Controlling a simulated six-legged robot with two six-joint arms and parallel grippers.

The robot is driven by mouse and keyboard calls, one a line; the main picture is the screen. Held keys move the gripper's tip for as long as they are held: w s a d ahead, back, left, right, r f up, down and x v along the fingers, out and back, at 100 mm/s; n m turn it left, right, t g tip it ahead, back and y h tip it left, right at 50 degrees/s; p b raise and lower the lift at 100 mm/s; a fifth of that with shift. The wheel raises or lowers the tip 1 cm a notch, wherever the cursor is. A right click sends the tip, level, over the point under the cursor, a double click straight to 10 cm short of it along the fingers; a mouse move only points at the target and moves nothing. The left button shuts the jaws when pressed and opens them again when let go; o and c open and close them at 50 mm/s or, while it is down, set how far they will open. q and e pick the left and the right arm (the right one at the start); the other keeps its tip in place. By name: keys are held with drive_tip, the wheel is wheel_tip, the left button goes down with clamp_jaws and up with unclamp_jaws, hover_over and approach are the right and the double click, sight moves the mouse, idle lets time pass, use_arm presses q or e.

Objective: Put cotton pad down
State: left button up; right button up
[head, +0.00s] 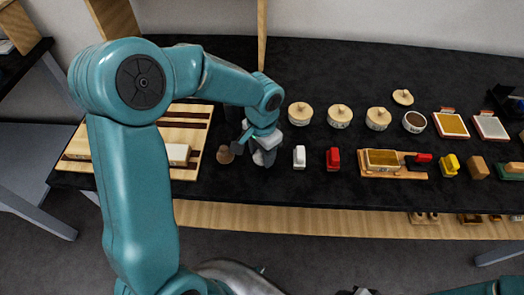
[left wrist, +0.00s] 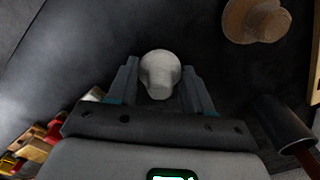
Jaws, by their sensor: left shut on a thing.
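The cotton pad (left wrist: 160,72) is a pale, rounded wad in the left wrist view. It sits between the two fingers of my left gripper (left wrist: 160,85), which is shut on it. In the head view my left gripper (head: 262,150) is low over the black table, between a brown knob-shaped piece and a white block. There the pad is largely hidden by the gripper. I cannot tell whether the pad touches the table. My right gripper is not in view.
The brown knob-shaped piece (head: 225,155) stands close on the left, beside a striped board (head: 187,181). A white block (head: 299,157) and a red block (head: 333,159) are to the right. Several lidded pots (head: 300,114) line the back. Black table (head: 318,187) shows bare in front.

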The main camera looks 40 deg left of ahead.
use_arm(q)
drive_tip(key=shift+s, duration=0.1)
drive_tip(key=shift+d+f, duration=0.1)
drive_tip(key=shift+f, duration=0.05)
drive_tip(key=o, duration=1.1)
drive_tip(key=shift+r, duration=0.2)
drive_tip(key=shift+r, duration=0.3)
wheel_tip(320, 180, up, 10)
drive_tip(key=shift+r+p, duration=0.1)
drive_tip(key=shift+p, duration=0.2)
drive_tip(key=shift+r, duration=0.65)
